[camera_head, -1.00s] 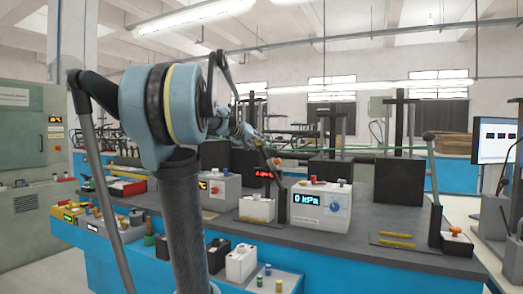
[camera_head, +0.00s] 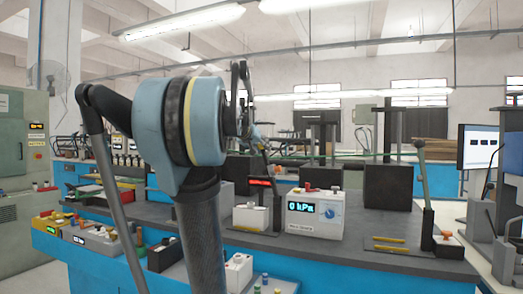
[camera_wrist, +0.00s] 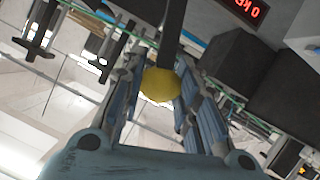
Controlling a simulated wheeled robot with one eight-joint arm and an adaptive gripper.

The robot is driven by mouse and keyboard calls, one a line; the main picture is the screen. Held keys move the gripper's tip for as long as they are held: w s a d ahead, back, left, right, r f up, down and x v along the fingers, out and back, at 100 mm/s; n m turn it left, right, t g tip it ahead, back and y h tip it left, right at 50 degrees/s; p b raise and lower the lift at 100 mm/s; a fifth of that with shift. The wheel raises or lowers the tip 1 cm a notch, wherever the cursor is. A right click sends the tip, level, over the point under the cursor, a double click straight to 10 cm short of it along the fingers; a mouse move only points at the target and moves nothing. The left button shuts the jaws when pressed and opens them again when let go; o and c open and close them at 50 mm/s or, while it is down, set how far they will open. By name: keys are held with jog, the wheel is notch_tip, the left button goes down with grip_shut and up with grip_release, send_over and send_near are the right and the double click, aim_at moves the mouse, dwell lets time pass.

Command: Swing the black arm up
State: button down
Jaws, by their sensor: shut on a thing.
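The black arm shows in the wrist view as a dark bar (camera_wrist: 173,35) with a yellow knob (camera_wrist: 160,85) at its end. My gripper (camera_wrist: 163,75) is shut on the yellow knob, with a blue-grey finger on either side of it. In the head view my gripper (camera_head: 249,128) is above the bench, partly hidden by my own arm. The thin dark black arm (camera_head: 267,163) slopes from beside my gripper down toward a dark post (camera_head: 277,212). The knob itself is hard to make out there.
A white box with a "0 kPa" display (camera_head: 315,214) stands right of the post. A smaller white box (camera_head: 250,217) stands left of it. Another upright lever (camera_head: 422,172) stands at the bench's right end. Dark presses stand behind.

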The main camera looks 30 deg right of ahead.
jog(key=shift+s+f, duration=0.1)
jog(key=shift+s, duration=0.05)
jog(key=c, duration=1.2)
grip_release()
jog(key=shift+d, duration=0.1)
jog(key=v, duration=1.2)
jog(key=shift+f, duration=0.15)
